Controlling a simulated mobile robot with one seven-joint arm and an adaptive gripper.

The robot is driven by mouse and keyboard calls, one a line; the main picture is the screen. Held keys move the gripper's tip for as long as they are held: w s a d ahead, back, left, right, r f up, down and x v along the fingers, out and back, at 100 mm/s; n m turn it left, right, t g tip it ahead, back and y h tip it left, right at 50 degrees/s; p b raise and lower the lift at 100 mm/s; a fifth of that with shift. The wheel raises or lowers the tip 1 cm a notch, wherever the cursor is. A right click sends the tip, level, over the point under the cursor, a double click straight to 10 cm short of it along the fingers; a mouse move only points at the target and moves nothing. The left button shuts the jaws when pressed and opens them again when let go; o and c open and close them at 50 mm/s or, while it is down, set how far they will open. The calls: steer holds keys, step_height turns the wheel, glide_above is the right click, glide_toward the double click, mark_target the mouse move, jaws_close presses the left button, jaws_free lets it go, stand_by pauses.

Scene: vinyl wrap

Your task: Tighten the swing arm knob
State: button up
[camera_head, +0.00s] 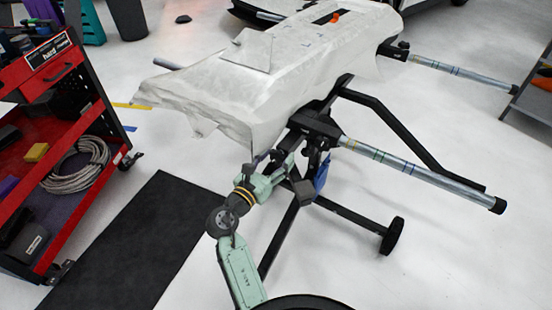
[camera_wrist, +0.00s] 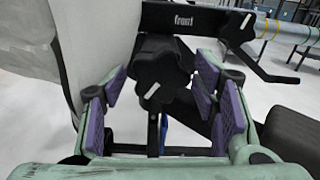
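The swing arm knob (camera_wrist: 163,72), black and lobed with a white mark on its face, is in the middle of the wrist view, below a black bracket marked "front". My gripper (camera_wrist: 162,88) is open, with purple-padded fingers on the left and right of the knob. Gaps show between the pads and the knob in this view, and I see no clear contact. In the head view my gripper (camera_head: 289,162) is under the near end of the stand's black frame (camera_head: 314,124). I cannot make out this knob clearly there.
A white-wrapped panel (camera_head: 225,92) lies on the stand, close above my arm. A second black knob (camera_wrist: 238,26) is at the bracket's right end. A grey tube (camera_head: 425,174) reaches right. A blue part (camera_head: 322,174) hangs beside my gripper. A red cart (camera_head: 55,150) stands left.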

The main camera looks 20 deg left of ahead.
steer(key=c, duration=0.9)
steer(key=shift+m, duration=0.8)
steer(key=shift+c, duration=0.3)
steer(key=o, duration=1.2)
steer(key=shift+c, duration=0.2)
steer(key=v, duration=1.2)
steer(key=shift+a, duration=0.1)
